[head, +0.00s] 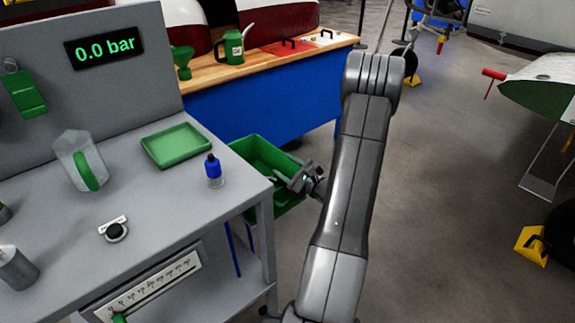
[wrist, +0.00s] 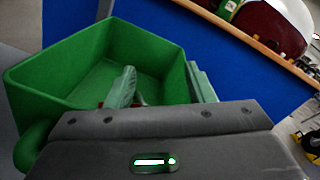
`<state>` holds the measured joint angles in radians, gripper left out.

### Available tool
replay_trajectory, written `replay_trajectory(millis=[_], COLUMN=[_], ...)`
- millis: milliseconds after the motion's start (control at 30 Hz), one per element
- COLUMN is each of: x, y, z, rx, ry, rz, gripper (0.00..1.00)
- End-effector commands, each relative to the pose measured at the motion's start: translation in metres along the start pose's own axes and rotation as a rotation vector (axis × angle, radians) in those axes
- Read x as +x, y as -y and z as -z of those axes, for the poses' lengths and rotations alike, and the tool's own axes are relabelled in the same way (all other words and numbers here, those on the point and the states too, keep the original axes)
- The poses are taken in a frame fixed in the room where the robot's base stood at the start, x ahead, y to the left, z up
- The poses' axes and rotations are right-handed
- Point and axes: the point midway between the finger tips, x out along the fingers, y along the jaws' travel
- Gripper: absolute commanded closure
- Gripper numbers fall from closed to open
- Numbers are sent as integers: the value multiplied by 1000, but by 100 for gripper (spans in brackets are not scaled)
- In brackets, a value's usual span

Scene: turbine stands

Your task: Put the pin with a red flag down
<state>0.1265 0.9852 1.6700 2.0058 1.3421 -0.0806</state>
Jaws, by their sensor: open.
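My gripper (head: 292,181) is over the right side of an open green bin (head: 250,149) beside the grey bench. In the wrist view its two pale green-grey fingers (wrist: 162,85) stand apart over the bin (wrist: 115,38). Small red patches (wrist: 141,98) show low by the left finger, mostly hidden behind the gripper body. They may be part of the red flag, but I cannot make out a pin or where it rests. The part of the bin floor I can see is bare.
A blue workbench (head: 270,98) stands behind the bin. A red item (head: 493,74) juts out at the far right. Open floor lies right of my arm.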

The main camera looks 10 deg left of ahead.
Motion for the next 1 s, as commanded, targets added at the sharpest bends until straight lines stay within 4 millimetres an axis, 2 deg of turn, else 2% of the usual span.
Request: replay_trajectory(millis=[300, 500, 700, 900, 933, 1000], x=[-71, -104, -118, -120, -120, -119], y=[4, 4, 4, 4, 4, 4], z=[-2, -3, -3, -3, -3, -3], rx=[0, -3, -4, -5, -5, -5], ry=[1, 3, 5, 6, 6, 6], rz=[9, 8, 7, 7, 7, 7], gripper=[48, 48, 48, 48, 50, 64])
